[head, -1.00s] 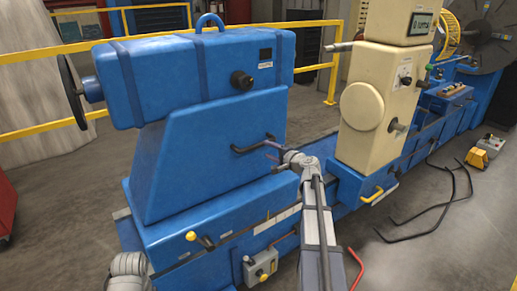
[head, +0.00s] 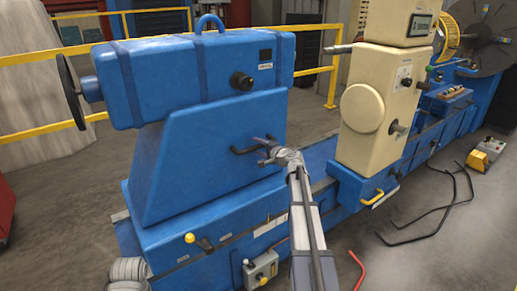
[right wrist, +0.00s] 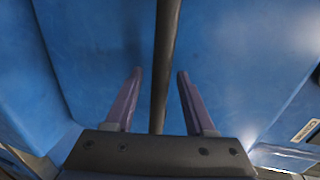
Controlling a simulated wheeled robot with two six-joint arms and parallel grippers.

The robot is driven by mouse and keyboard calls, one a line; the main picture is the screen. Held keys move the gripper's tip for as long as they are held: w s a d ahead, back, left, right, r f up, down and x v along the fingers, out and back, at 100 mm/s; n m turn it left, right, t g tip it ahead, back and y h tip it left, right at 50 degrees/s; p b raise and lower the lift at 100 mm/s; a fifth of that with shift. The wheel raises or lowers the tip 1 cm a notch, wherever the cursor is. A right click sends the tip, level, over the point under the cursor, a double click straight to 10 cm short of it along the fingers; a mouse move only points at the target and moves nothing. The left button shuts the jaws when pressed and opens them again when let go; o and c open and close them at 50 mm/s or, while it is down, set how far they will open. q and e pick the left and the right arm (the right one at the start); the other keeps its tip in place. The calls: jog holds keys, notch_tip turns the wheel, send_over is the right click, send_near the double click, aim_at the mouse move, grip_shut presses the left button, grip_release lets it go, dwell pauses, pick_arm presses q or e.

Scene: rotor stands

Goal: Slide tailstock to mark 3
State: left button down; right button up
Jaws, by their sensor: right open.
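The tailstock (head: 205,150) is the large blue unit at left in the head view, sitting on the blue bed (head: 322,152). A dark bar handle (head: 240,151) sticks out of its sloping front face. My right gripper (head: 264,150) is at this handle, its arm reaching up from below. In the right wrist view the dark bar (right wrist: 165,60) runs between the two open fingers (right wrist: 158,95), with gaps on both sides. My left gripper is not in view. Pale label strips (head: 270,224) are on the bed's side; their markings are too small to read.
A cream measuring column (head: 372,115) stands on the bed to the right. A yellow-knobbed lever (head: 191,238) and a small grey control box (head: 261,268) are low in front. Black cables (head: 445,205) lie on the floor at right. Yellow railings run behind.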

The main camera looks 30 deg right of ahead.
grip_shut()
dwell(0.3)
dwell(1.1)
